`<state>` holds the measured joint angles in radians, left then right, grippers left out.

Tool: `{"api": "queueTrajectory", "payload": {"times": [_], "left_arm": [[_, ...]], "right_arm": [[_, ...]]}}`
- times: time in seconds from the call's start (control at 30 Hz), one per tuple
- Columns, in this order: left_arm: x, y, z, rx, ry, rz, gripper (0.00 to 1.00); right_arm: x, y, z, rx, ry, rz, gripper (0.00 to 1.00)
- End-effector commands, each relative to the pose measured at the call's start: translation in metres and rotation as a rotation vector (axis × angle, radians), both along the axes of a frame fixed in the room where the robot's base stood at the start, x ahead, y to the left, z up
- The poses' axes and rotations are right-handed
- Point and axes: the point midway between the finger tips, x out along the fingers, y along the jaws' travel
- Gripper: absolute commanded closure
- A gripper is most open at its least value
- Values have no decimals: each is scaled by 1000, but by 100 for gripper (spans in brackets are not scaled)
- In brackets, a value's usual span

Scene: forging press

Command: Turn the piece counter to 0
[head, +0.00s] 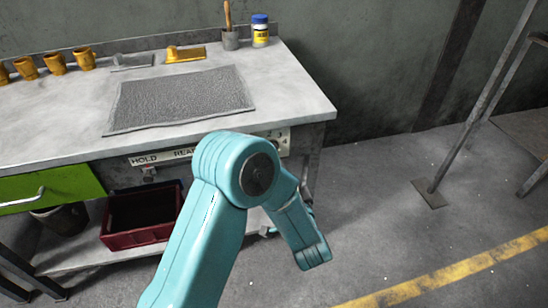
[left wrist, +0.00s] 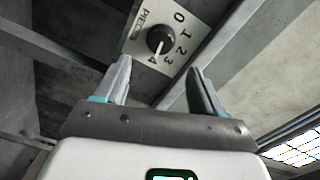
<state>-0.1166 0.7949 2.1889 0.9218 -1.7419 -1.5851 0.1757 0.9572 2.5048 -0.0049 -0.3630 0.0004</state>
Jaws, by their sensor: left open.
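The piece counter is a black round knob (left wrist: 161,40) on a pale plate with the numbers 0 to 4, in the left wrist view. Its white mark points toward the 4. In the head view only part of its plate (head: 284,138) shows at the bench's front right, behind my arm. My left gripper (left wrist: 160,66) is open and empty, its two fingers pointing toward the plate, with the knob showing between and beyond the tips. I cannot tell how far apart they are. The head view does not clearly show the left gripper. My right gripper is not in view.
A green drawer (head: 60,186) and a red bin (head: 145,232) are further left. The bench top (head: 290,95) holds a mat (head: 180,97), cups and a bottle (head: 260,32). The floor at right is mostly clear.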

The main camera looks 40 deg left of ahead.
Motion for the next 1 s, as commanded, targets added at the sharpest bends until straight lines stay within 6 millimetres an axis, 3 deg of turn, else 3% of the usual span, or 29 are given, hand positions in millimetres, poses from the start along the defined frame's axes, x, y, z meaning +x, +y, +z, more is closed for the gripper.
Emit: {"api": "queueTrajectory", "payload": {"times": [0.2, 0.4, 0.83, 0.97, 1.0], "left_arm": [[30, 43, -2, -2, -3, 4, 31], [51, 65, -1, -1, -2, 2, 31], [61, 71, -1, -1, 1, 0, 31], [61, 70, -1, -1, 0, 0, 73], [60, 70, -1, -1, 0, 0, 76]], "right_arm": [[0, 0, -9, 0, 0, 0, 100], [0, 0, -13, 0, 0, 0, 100], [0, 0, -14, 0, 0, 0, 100], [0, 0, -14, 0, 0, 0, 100], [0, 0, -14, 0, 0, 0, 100]]}}
